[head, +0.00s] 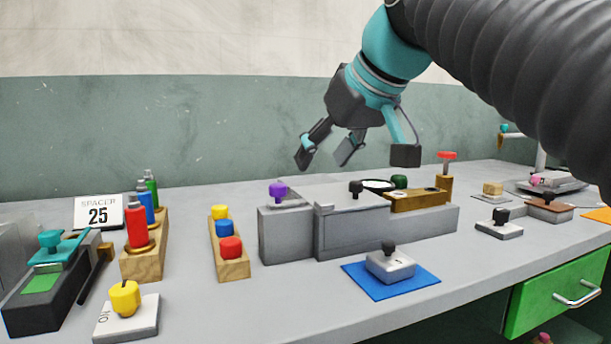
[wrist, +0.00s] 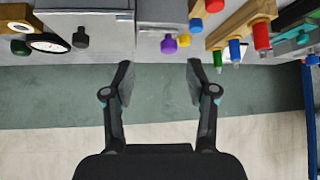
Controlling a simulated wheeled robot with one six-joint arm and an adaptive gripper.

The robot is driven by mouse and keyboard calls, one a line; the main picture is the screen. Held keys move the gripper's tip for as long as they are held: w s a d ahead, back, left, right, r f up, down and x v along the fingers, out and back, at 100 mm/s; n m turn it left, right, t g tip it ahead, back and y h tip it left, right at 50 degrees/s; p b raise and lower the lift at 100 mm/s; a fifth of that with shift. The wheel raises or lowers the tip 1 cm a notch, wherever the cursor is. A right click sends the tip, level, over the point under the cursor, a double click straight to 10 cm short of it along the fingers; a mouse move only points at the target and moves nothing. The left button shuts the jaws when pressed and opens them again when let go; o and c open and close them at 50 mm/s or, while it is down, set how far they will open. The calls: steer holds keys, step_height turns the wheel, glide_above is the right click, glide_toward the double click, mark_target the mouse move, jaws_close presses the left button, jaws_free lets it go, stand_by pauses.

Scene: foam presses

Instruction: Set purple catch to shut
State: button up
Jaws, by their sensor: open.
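The purple catch (head: 278,190) is a purple knob on top of the left grey block of the press. Whether it is set to shut cannot be told. In the wrist view the purple catch (wrist: 168,44) appears just beyond my fingertips, slightly right of the middle between them. My gripper (head: 352,156) is in the air above the press, up and to the right of the purple catch in the head view. Its fingers are spread apart and empty, and the wrist view shows a clear gap between the fingertips (wrist: 159,80). Nothing touches the catch.
A grey lidded box (head: 352,228) with a black knob (head: 356,188) adjoins the catch's block. A wooden stand (head: 229,250) with yellow, blue and red knobs is left of it. Bottles (head: 136,226) stand farther left. A blue mat (head: 391,280) lies in front. Bench between is clear.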

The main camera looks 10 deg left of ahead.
mark_target(278, 184)
steer(key=shift+n+y, duration=0.3)
steer(key=shift+n, duration=0.2)
steer(key=w+a+f, duration=0.2)
steer(key=a, duration=0.1)
steer(key=w+a+f+b, duration=0.1)
steer(key=w+a+f, duration=0.1)
steer(key=w+a, duration=0.1)
steer(key=w+a+f, duration=0.2)
steer(key=a+f, duration=0.1)
steer(key=shift+w+a+f, duration=0.1)
steer(key=shift+w+a, duration=0.05)
steer(key=shift+w, duration=0.25)
jaws_close()
